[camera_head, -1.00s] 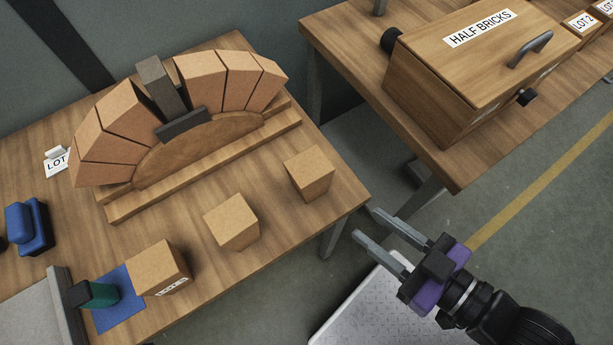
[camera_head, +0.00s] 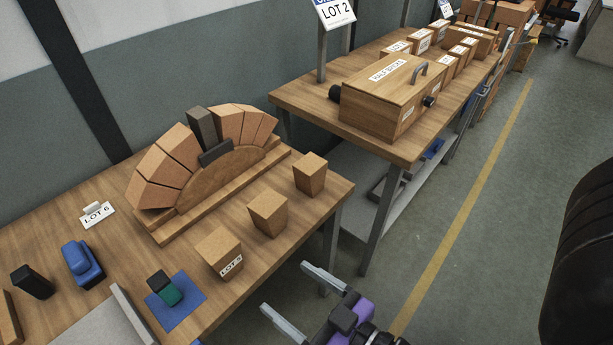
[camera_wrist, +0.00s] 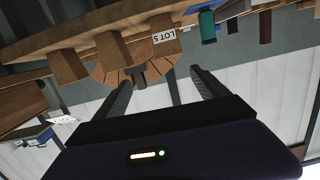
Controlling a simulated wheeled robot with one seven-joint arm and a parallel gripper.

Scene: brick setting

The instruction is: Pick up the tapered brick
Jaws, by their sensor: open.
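Three tapered bricks stand apart along the near side of the left table. One is at the right (camera_head: 310,174), one in the middle (camera_head: 268,214), and one with a white label is at the left (camera_head: 220,253). The labelled brick (camera_wrist: 163,36) also shows in the wrist view, which looks upside down, with plainer bricks (camera_wrist: 116,48) beside it. My gripper (camera_head: 292,290) is open and empty, off the table's front edge and below and right of the bricks. In the wrist view its two fingers (camera_wrist: 158,88) are spread with nothing between them.
An arch of bricks (camera_head: 168,167) on a wooden form stands behind, with a grey keystone piece (camera_head: 203,130). A blue mat (camera_head: 178,300) with a green-and-black item lies left. A second table (camera_head: 385,151) carries a HALF BRICKS box (camera_head: 388,100). Open floor lies to the right.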

